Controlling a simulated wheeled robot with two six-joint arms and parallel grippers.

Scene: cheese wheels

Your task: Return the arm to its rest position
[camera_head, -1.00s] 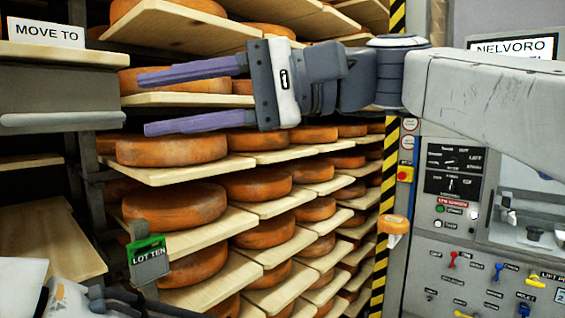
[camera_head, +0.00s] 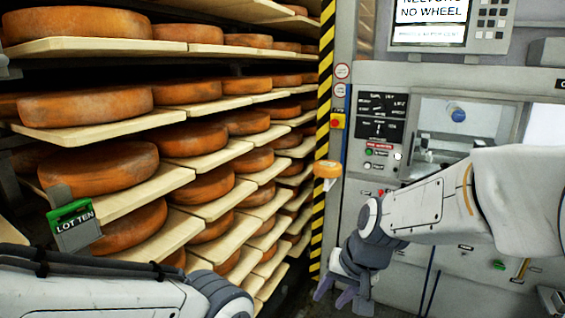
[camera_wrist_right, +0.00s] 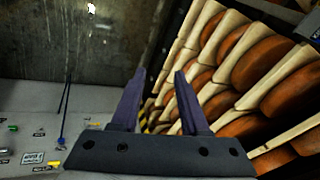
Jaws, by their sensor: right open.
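My right arm comes in from the right in the head view and bends downward. Its gripper (camera_head: 345,296) hangs low in front of the grey machine, with the purple fingers pointing down. In the right wrist view the two fingers (camera_wrist_right: 158,105) are spread apart with nothing between them. My left arm (camera_head: 110,290) shows along the lower left edge of the head view. Its gripper is outside the picture.
Racks of orange cheese wheels (camera_head: 97,168) on wooden boards fill the left. A green "LOT TEN" tag (camera_head: 74,226) hangs there. A yellow-black striped post (camera_head: 322,130) separates the racks from the grey machine (camera_head: 420,75), whose screen reads "NO WHEEL".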

